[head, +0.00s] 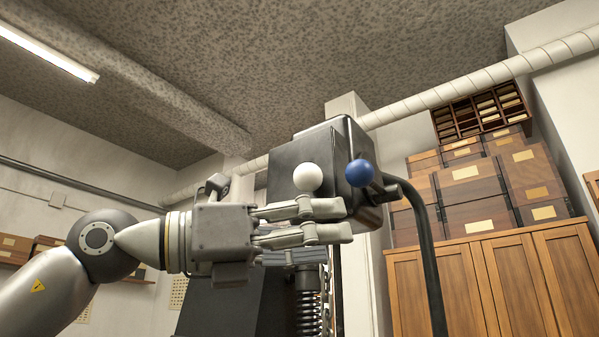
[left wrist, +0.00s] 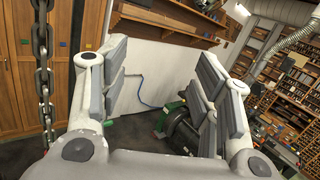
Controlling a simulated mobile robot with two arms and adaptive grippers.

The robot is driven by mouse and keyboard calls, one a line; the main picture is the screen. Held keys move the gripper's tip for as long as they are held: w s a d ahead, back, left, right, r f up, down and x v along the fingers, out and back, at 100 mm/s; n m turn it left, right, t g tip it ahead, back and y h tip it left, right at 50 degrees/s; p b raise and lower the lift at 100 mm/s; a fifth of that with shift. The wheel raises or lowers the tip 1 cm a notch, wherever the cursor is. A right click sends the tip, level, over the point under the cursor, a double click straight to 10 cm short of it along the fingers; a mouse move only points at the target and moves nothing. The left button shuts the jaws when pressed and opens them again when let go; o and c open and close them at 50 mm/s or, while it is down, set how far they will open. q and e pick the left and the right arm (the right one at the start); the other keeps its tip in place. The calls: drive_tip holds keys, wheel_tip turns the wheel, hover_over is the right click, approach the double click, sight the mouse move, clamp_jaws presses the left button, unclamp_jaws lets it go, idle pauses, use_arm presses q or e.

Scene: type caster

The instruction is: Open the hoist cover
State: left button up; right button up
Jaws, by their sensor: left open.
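A dark box-shaped housing (head: 318,150), which looks like the hoist cover, sits high in the middle of the head view. A white ball knob (head: 308,177) and a blue ball knob (head: 359,173) show at its front. My left gripper (head: 345,220) points right across the housing's lower part, just below the white knob. The gripper partly hides the housing; I cannot tell whether they touch. In the left wrist view my left gripper (left wrist: 166,62) has its fingers wide apart with nothing between them. My right gripper is not in view.
A black curved bar (head: 427,245) hangs right of the housing. A coil spring (head: 307,305) is below it. A metal chain (left wrist: 43,65) hangs close by at left in the wrist view. Wooden cabinets (head: 490,280) stand behind at right.

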sight(297, 172)
use_arm(q)
drive_tip(key=s+a+r+n+t+y, duration=0.2)
drive_tip(key=s+a+r+t+y, duration=0.4)
drive_tip(key=a+r, duration=0.35)
drive_tip(key=p+x, duration=0.1)
drive_tip(key=x, duration=0.2)
drive_tip(key=p+x, duration=0.2)
drive_tip(key=x, duration=0.1)
drive_tip(key=p+x, duration=0.1)
drive_tip(key=x, duration=0.3)
drive_tip(key=shift+w+a+r, duration=0.1)
drive_tip(key=shift+w+a, duration=0.1)
drive_tip(key=shift+w, duration=0.15)
drive_tip(key=shift+w+d+p, duration=0.3)
drive_tip(key=shift+p, duration=0.05)
clamp_jaws()
